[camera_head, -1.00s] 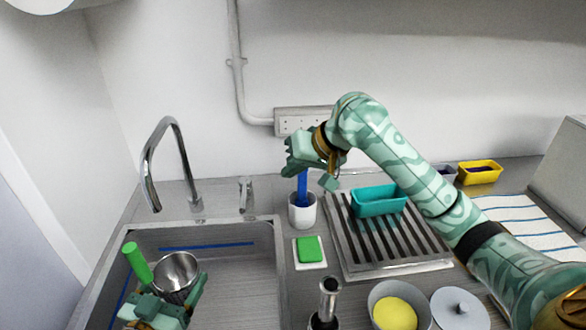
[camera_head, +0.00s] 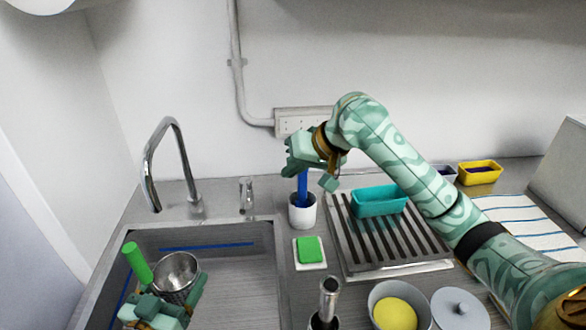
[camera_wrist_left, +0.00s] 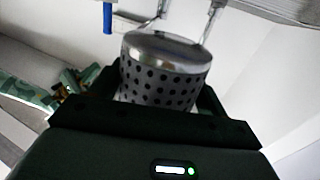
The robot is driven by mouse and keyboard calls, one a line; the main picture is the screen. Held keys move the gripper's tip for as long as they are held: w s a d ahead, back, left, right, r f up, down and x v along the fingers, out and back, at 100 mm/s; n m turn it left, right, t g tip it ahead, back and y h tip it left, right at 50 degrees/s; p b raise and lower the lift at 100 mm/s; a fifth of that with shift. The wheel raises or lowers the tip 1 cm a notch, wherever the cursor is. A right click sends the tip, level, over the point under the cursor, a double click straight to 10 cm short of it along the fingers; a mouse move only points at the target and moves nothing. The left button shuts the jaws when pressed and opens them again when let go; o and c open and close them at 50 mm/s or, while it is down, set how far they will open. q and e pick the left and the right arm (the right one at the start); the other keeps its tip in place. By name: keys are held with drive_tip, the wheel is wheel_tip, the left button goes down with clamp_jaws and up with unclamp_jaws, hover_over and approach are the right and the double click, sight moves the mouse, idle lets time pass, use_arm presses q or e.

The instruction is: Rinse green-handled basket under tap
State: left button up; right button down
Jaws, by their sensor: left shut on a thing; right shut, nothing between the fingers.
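The metal basket (camera_head: 177,272) with the green handle (camera_head: 137,262) is over the sink (camera_head: 240,290) at the lower left. My left gripper (camera_head: 168,296) is shut on the basket. The left wrist view shows its perforated wall (camera_wrist_left: 160,82) between the fingers. The tap (camera_head: 165,160) arches above and behind the basket, its spout end above it in the picture. No water stream shows. A small lever (camera_head: 246,195) stands right of the tap. My right gripper (camera_head: 309,175) is shut and empty, close to a blue handle (camera_head: 302,187) standing in a white cup (camera_head: 302,211).
Right of the sink lie a green sponge (camera_head: 310,249) on a white dish and a slatted rack (camera_head: 405,262) with a teal tray (camera_head: 379,201). The right part of the sink is clear.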

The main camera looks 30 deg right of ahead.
sight(180, 288)
use_arm(q)
drive_tip(key=s+r+p, duration=0.1)
drive_tip(key=p, duration=0.1)
drive_tip(key=s+r+p, duration=0.1)
drive_tip(key=s+p, duration=0.1)
drive_tip(key=s+r+p, duration=0.2)
drive_tip(key=shift+d+p, duration=0.3)
drive_tip(key=shift+r, duration=0.1)
idle(1.2)
